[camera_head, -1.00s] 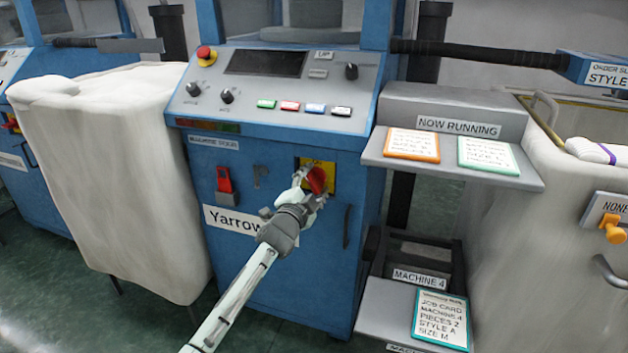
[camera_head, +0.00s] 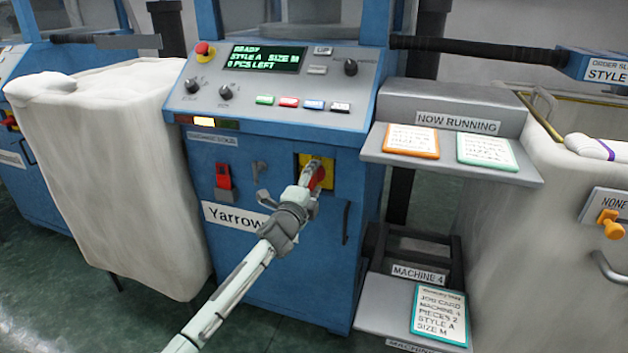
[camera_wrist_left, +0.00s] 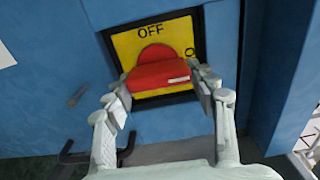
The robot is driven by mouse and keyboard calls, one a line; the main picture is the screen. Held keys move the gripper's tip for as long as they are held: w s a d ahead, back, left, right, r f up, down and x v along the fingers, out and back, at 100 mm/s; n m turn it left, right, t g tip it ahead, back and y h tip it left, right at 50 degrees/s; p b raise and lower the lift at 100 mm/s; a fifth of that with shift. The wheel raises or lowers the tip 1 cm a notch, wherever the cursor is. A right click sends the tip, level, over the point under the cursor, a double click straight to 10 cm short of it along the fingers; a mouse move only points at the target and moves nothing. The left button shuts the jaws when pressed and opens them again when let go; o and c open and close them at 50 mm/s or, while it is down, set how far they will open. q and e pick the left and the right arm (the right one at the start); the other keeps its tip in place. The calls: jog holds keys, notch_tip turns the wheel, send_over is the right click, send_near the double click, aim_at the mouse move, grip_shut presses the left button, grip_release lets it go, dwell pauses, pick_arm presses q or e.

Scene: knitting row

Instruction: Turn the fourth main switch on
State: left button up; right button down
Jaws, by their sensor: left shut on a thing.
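The main switch is a red knob (camera_head: 319,178) on a yellow plate (camera_head: 328,165) on the blue machine front. My left gripper (camera_head: 312,187) is shut on the knob, with its arm reaching up from the bottom. In the left wrist view the fingers (camera_wrist_left: 163,86) stand on both sides of the red knob (camera_wrist_left: 158,74), and its white mark is at the right end, toward the partly hidden label at the right. "OFF" reads above the knob. The machine's display (camera_head: 265,59) is lit with "READY, STYLE A SIZE M". My right gripper is not in view.
A red-handled device (camera_head: 223,180) and the "Yarrow" label (camera_head: 234,217) are left of the switch. A black door handle (camera_head: 346,223) is right of it. A pale bin (camera_head: 105,170) stands at left; the "NOW RUNNING" shelf (camera_head: 530,176) juts out at right.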

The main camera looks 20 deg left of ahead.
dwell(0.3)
pick_arm(q)
jog(key=o, duration=0.9)
jog(key=s, duration=1.2)
jog(key=shift+a, duration=0.3)
jog(key=s+a+f+n+g+y, duration=0.25)
jog(key=s+f+n+g, duration=0.2)
jog(key=s+f, duration=0.4)
jog(key=s+a+f+n+g+y, duration=0.1)
jog(key=s+a+f+n+g, duration=0.35)
jog(key=f, duration=0.75)
jog(key=s+d+f+n+g, duration=0.1)
jog(key=s+f+n+g, duration=0.1)
jog(key=s+f, duration=0.2)
jog(key=s+d+f+n+g+h, duration=0.1)
jog(key=s+f, duration=0.4)
jog(key=s, duration=0.6)
jog(key=s+f+n+g, duration=0.3)
jog(key=s+f+n, duration=0.1)
jog(key=s, duration=0.3)
jog(key=shift+s+d+f+n+h, duration=0.2)
jog(key=shift+s+d+n+h, duration=0.1)
jog(key=shift+d+n+h, duration=0.1)
